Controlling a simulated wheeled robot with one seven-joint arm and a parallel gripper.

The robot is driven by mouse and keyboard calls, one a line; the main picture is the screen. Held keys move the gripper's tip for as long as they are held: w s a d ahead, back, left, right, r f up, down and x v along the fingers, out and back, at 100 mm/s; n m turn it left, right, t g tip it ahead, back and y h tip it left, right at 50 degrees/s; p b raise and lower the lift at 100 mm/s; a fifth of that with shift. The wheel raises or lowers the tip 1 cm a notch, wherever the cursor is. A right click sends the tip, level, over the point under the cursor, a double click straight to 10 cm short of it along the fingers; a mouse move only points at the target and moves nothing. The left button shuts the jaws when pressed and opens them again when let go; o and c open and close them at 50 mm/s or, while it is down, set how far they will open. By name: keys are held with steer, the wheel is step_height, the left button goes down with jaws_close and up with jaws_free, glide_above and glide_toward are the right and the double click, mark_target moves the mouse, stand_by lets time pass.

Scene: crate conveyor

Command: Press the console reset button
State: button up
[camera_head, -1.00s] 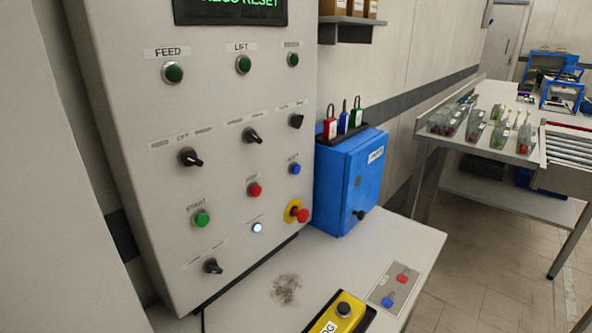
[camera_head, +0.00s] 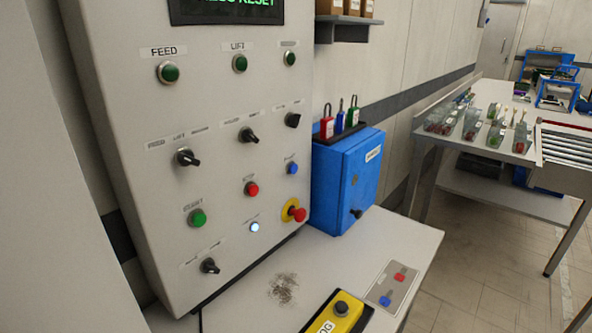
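The grey console panel (camera_head: 220,120) stands at the left with rows of buttons and knobs. A blue button (camera_head: 292,168) sits at its right side, above the red mushroom stop on a yellow collar (camera_head: 296,211); its small label is too blurred to read surely. A red button (camera_head: 252,188), a green button (camera_head: 198,217) and a lit white button (camera_head: 254,227) are lower on the panel. The screen (camera_head: 228,8) at the top shows green text ending in "RESET", partly cut off. My gripper is not in view.
A blue box (camera_head: 346,180) with red, blue and green padlocks stands right of the panel. The table (camera_head: 245,310) below bears a yellow pendant (camera_head: 340,312) and a plate with red and blue parts (camera_head: 392,285). A bench with bins (camera_head: 470,125) is farther right.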

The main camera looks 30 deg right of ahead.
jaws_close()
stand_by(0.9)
